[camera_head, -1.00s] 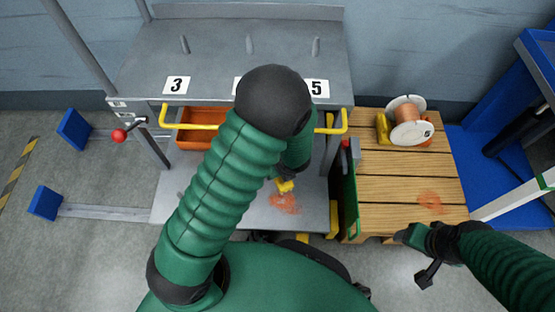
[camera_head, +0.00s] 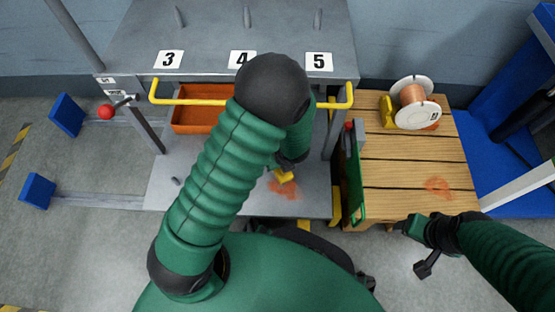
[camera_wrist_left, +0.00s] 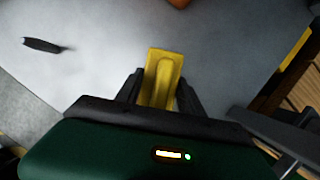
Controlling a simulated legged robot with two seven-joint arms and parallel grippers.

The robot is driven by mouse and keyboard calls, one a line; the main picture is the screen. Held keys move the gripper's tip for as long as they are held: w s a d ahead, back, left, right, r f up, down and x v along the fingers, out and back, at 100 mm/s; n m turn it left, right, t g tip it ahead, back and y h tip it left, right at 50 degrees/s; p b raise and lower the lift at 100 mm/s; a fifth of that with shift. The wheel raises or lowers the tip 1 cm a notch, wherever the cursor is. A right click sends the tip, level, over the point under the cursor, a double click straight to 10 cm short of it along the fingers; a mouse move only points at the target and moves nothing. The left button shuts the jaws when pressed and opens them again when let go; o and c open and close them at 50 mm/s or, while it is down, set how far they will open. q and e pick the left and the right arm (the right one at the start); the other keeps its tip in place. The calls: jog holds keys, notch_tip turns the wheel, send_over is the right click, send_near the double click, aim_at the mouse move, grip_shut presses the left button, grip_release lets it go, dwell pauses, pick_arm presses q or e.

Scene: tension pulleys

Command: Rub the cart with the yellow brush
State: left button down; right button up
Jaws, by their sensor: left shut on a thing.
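The yellow brush (camera_head: 284,176) is held in my left gripper (camera_head: 292,163), low over the grey lower shelf (camera_head: 232,202) of the metal bench. In the left wrist view the brush (camera_wrist_left: 162,78) sits between the two dark fingers of my left gripper (camera_wrist_left: 160,92). An orange stain (camera_head: 287,190) lies on the shelf beside the brush; whether they touch is unclear. A wooden-topped cart (camera_head: 395,178) stands on the right with another orange stain (camera_head: 438,187). My right gripper (camera_head: 408,228) is near the cart's front edge; its jaws are not clear.
A copper wire spool (camera_head: 412,100) stands at the cart's back. A yellow handle bar (camera_head: 195,102) crosses the bench front, with an orange bin (camera_head: 200,121) behind it. A red-knobbed lever (camera_head: 107,112) sticks out left. A blue frame (camera_head: 510,165) stands right of the cart.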

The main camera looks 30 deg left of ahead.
pick_arm(q)
jog(key=shift+f+b, duration=0.95)
